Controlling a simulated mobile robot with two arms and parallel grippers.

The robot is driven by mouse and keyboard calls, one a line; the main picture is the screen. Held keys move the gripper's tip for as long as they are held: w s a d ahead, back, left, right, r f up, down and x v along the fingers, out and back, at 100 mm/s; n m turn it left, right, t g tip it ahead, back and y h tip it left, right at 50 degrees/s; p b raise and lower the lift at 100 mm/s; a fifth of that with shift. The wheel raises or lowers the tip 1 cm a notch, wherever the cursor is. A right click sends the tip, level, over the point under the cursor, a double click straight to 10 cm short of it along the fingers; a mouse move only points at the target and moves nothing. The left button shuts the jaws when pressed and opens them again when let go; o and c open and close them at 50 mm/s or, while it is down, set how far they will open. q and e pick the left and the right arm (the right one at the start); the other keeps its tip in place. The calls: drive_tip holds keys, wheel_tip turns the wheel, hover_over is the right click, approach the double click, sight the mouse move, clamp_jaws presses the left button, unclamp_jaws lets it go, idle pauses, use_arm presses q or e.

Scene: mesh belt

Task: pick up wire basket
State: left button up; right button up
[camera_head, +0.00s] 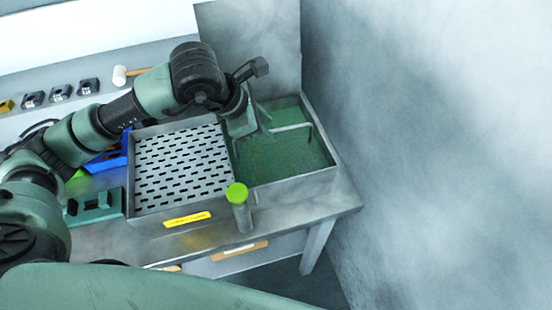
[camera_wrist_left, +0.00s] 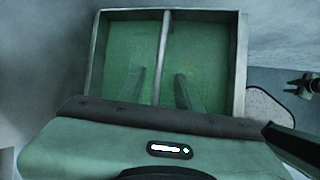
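The wire basket is not clearly distinct. A thin grey bar like a handle (camera_head: 296,127) stands over the green-floored right compartment (camera_head: 300,163) of a metal wash unit. In the left wrist view the bar (camera_wrist_left: 162,50) runs across the middle of the green compartment (camera_wrist_left: 205,55). My left gripper (camera_head: 262,128) points down over this compartment, near the bar's left end. In the left wrist view its fingers (camera_wrist_left: 160,88) are apart, with the bar showing between them. I cannot tell if they touch it.
A perforated metal plate (camera_head: 180,165) fills the left compartment. A green-capped cylinder (camera_head: 240,207) stands at the unit's front. A blue bin (camera_head: 108,160) and a green block (camera_head: 95,206) lie left. A wall rises close on the right.

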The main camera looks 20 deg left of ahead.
sight(273, 131)
use_arm(q)
drive_tip(key=p+x, duration=0.1)
drive_tip(key=x, duration=0.1)
drive_tip(key=shift+w+d+f, duration=0.15)
drive_tip(key=shift+d, duration=0.05)
drive_tip(key=p+x, duration=0.2)
drive_tip(key=x, duration=0.1)
drive_tip(key=shift+w+d+f, duration=0.1)
drive_tip(key=shift+w+f, duration=0.1)
drive_tip(key=shift+w, duration=0.05)
drive_tip(key=shift+w+f+p, duration=0.2)
drive_tip(key=shift+f+p, duration=0.1)
drive_tip(key=shift+f, duration=0.05)
drive_tip(key=shift+d+f, duration=0.1)
drive_tip(key=shift+f, duration=0.05)
drive_tip(key=shift+f+b, duration=0.2)
drive_tip(key=shift+b, duration=0.45)
